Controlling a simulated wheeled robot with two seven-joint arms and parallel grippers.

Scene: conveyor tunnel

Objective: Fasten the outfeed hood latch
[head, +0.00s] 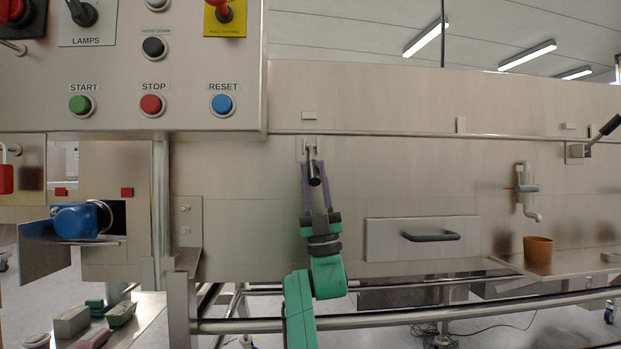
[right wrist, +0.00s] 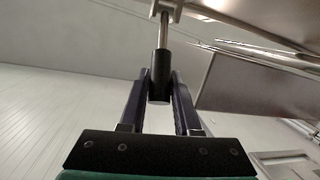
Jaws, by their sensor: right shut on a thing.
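A latch lever (head: 314,172) with a metal rod and a black grip hangs from a small bracket (head: 310,146) on the steel hood front, just below a horizontal seam. My right gripper (head: 315,178) reaches up from below, its two dark purple fingers on either side of the grip. In the right wrist view the black grip (right wrist: 159,75) sits between the fingertips of the gripper (right wrist: 158,90), and its rod runs up to the bracket. The gripper is shut on the grip. My left gripper is not in view.
A second latch (head: 590,140) with a raised black handle is at the far right. A drawer front with a black handle (head: 430,237) lies right of my arm. A button panel (head: 190,65) overhangs at upper left. A rail (head: 420,315) crosses below. A brown cup (head: 537,252) stands right.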

